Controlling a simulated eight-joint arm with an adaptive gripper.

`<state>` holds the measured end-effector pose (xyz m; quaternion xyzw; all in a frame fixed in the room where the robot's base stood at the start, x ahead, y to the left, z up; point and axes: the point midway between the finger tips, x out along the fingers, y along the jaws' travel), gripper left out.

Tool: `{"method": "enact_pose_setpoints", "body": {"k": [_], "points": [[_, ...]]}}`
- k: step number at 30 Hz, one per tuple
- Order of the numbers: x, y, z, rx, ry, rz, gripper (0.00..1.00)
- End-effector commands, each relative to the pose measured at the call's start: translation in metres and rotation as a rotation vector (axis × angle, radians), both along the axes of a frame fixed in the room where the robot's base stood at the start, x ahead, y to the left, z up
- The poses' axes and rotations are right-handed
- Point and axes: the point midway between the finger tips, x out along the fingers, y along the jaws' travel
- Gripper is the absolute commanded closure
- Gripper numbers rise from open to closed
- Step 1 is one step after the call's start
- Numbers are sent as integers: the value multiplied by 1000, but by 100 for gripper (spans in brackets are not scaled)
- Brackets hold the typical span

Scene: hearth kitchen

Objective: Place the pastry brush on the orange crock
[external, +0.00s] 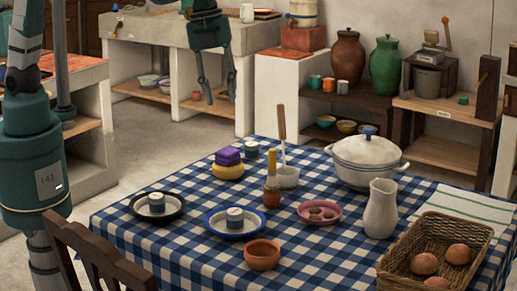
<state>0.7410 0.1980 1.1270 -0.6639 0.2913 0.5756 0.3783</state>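A tall tool with a wooden handle and pale lower shaft, which looks like the pastry brush (282,122), stands upright at a small white pot (288,178) on the checked table. Its lower end is hidden. A small orange-brown clay bowl (262,256), possibly the orange crock, sits near the table's front edge. A smaller orange-brown vessel (272,197) with a yellow upright piece stands in front of the white pot; I cannot tell which vessel is the crock. My gripper (218,98) hangs open and empty, fingers pointing down, above and left of the brush in the picture.
A lidded white pot (366,160), white pitcher (381,210) and wicker basket (433,250) occupy the table's right side. Plates (237,232) with small tins, a pink dish (322,220) and a purple block (228,156) on a yellow piece stand elsewhere. A chair (95,250) stands front left.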

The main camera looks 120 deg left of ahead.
Motion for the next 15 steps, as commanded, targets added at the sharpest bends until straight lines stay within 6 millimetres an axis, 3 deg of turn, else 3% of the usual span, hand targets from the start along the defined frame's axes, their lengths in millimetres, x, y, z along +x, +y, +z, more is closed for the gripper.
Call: {"method": "enact_pose_setpoints", "body": {"k": [15], "points": [[-73, -66, 49, -43, -122, 233, 70]]}}
